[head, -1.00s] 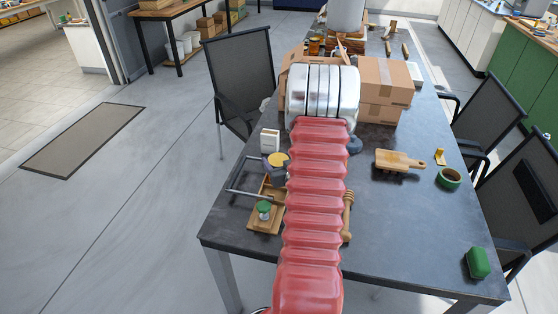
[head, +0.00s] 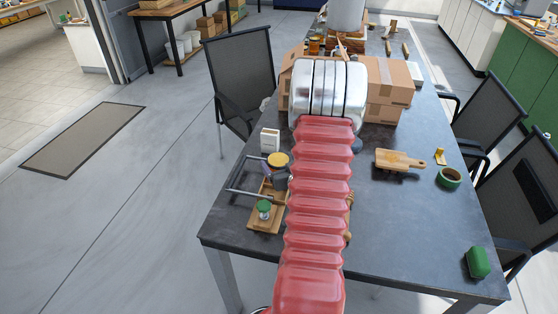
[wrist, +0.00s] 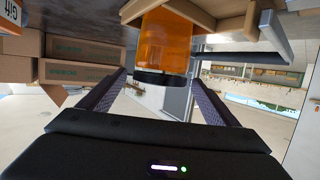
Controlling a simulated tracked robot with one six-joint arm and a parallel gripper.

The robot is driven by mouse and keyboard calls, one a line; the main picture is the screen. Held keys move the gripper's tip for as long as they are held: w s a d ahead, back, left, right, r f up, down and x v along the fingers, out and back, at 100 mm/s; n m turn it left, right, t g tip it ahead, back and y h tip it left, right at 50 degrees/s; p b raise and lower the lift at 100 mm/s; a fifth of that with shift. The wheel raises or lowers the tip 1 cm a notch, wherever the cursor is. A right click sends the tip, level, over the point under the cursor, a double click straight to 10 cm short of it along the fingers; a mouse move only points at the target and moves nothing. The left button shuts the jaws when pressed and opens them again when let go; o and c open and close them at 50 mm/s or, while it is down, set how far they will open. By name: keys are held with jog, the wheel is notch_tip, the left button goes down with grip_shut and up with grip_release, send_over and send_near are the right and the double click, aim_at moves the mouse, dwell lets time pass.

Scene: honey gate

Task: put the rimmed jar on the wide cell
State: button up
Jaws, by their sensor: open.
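An amber jar with a dark band or lid (wrist: 165,45) shows upside down in the wrist view. It lies between the two fingers of my gripper (wrist: 158,85). The fingers are apart, and I see no clear contact with the jar. Whether this is the rimmed jar I cannot tell. My gripper is hidden behind my arm in the head view. A wooden tray (head: 258,226) on the near left of the table bears a green-topped piece (head: 264,207), with a yellow-topped piece (head: 278,160) beyond it. I cannot make out the wide cell.
Cardboard boxes (head: 388,80) stand beside my arm, and boxes also fill the left of the wrist view (wrist: 82,72).

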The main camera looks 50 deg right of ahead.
jog(key=v, duration=0.9)
jog(key=shift+s, duration=0.35)
jog(key=shift+a+r, duration=0.15)
jog(key=w+a+r+n+g+y, duration=0.2)
jog(key=w+a+r, duration=0.35)
jog(key=a, duration=0.35)
jog(key=w+a+r+n+g+y, duration=0.15)
jog(key=w+a+r, duration=0.25)
jog(key=a+r, duration=0.4)
jog(key=s+a+r+n+g+y, duration=0.1)
jog(key=s+a+r+y, duration=0.1)
jog(key=s+a, duration=0.5)
jog(key=s+a+r+n+g+y, duration=0.2)
jog(key=s+a, duration=0.4)
jog(key=a, duration=1.3)
jog(key=shift+v, duration=0.9)
